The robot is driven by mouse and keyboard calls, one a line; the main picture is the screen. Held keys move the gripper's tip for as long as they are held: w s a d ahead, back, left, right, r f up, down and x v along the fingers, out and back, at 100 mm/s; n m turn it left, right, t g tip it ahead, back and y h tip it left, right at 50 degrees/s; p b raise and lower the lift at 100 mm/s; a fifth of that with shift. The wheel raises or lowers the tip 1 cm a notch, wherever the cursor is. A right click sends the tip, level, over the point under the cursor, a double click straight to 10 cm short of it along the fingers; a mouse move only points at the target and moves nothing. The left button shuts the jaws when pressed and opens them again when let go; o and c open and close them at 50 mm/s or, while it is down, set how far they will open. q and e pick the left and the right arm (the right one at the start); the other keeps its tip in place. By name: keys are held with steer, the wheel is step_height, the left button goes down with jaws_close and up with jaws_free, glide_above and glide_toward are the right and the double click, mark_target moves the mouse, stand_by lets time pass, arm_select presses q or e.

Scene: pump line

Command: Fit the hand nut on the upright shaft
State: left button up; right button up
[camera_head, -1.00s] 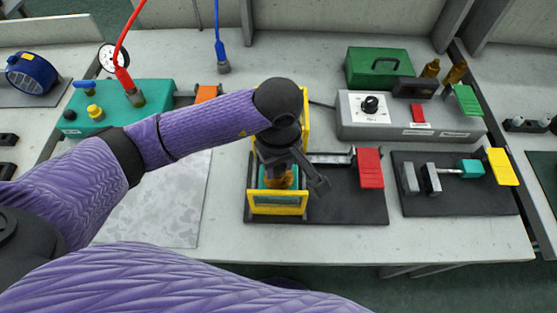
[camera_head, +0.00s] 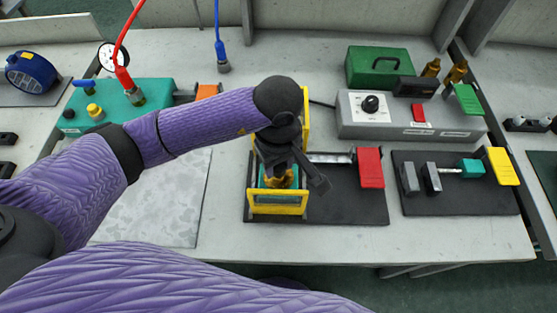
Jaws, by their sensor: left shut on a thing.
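My left gripper (camera_head: 287,176) points down into a yellow-framed fixture (camera_head: 277,209) on a black base plate. My right gripper is not in view; a purple arm link of mine crosses the bottom of the picture.
A red handle (camera_head: 370,167) stands right of the fixture on the same base (camera_head: 345,207). Further right is a clamp with a yellow handle (camera_head: 502,166). A grey control box (camera_head: 390,120) stands behind. A teal box (camera_head: 118,106) is at the left. A bare grey sheet (camera_head: 165,205) lies left of the fixture.

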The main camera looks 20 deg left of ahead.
arm_select(q)
steer(key=shift+f, duration=0.2)
steer(key=o, duration=1)
step_height(320, 180, up, 6)
steer(key=p, duration=0.3)
steer(key=shift+p, duration=0.35)
step_height(320, 180, up, 10)
steer(key=p, duration=0.1)
